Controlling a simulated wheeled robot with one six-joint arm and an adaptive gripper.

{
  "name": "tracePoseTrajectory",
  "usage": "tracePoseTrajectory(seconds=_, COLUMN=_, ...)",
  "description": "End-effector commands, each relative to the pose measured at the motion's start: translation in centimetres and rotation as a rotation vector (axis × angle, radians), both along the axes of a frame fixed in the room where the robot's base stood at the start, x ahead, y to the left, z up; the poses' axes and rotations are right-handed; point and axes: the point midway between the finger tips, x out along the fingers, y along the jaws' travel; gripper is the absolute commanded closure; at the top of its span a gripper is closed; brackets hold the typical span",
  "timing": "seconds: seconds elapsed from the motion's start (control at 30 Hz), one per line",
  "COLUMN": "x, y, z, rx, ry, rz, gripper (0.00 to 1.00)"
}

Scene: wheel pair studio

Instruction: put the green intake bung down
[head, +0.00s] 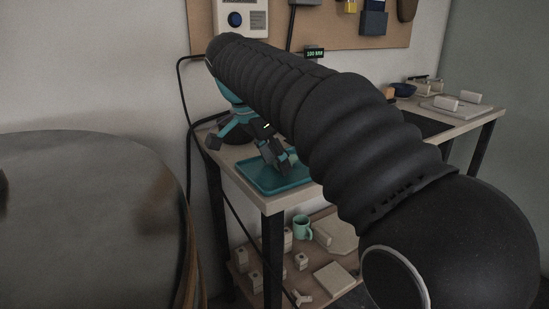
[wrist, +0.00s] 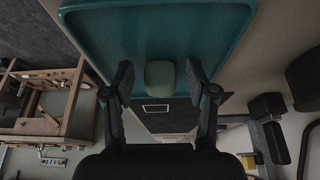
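The green intake bung (wrist: 160,76) shows in the wrist view as a small pale green block with rounded corners. It appears at the near edge of the teal tray (wrist: 155,22), between the fingers of my gripper (wrist: 160,82). The fingers are apart, with a visible gap on each side of the bung. Whether the bung rests on the tray floor is hard to tell. In the head view my gripper (head: 275,158) points down over the teal tray (head: 262,184), and I cannot make out the bung there.
The tray lies on a bench (head: 252,192) against the wall. A lower shelf holds a green mug (head: 302,227) and several pale blocks. A large round dark surface (head: 85,215) fills the left.

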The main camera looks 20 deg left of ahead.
Motion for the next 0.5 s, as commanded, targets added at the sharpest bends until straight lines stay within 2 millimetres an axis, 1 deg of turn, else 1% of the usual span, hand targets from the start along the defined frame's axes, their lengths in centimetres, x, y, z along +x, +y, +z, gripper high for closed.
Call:
tracePoseTrajectory(seconds=0.17, x=0.0, y=0.0, z=0.5, rx=0.000, ry=0.000, rz=0.000, gripper=0.43)
tracePoseTrajectory(seconds=0.27, x=-0.3, y=0.4, z=1.5, rx=0.001, ry=-0.001, rz=0.001, gripper=0.43)
tracePoseTrajectory(seconds=0.37, x=-0.8, y=0.8, z=3.1, rx=0.002, ry=-0.002, rz=0.001, gripper=0.43)
tracePoseTrajectory(seconds=0.5, x=-1.6, y=1.5, z=5.9, rx=0.002, ry=-0.003, rz=0.002, gripper=0.43)
